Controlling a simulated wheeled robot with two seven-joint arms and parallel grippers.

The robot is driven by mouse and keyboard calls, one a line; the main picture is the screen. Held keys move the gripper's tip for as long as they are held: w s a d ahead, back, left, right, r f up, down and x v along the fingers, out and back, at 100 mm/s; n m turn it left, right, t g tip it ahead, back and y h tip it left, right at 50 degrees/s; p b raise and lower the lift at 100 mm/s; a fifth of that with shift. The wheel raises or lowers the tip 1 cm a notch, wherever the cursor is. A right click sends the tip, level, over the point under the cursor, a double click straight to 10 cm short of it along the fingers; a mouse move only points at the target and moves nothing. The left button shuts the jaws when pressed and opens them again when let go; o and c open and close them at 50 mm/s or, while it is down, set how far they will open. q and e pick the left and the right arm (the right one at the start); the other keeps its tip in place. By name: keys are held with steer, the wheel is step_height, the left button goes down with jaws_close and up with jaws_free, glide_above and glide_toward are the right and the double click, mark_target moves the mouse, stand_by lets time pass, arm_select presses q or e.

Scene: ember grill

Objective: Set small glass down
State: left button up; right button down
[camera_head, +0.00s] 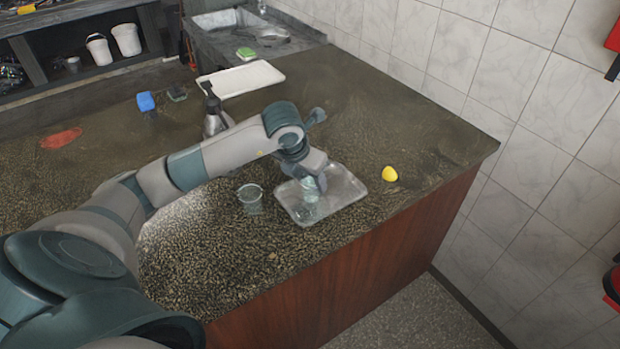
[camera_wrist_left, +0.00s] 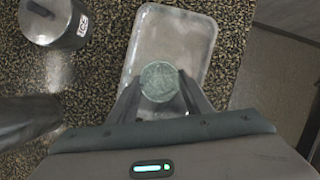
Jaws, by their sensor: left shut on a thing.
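I cannot tell whether the base of the glass touches the tray. My right gripper is not in view.
A round container (camera_head: 250,195) stands left of the tray; a lidded bucket marked ICE (camera_wrist_left: 52,24) shows in the wrist view. A yellow lemon-like item (camera_head: 389,174) lies to the right. A dark bottle (camera_head: 213,115) and white board (camera_head: 242,79) are farther back. The counter's front edge is close.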

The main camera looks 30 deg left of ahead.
arm_select(q)
steer(key=shift+f, duration=0.1)
steer(key=o, duration=1.2)
steer(key=shift+r, duration=0.3)
steer(key=b+v, duration=0.3)
steer(key=v, duration=0.8)
steer(key=shift+s+r, duration=0.25)
steer(key=shift+r, duration=0.1)
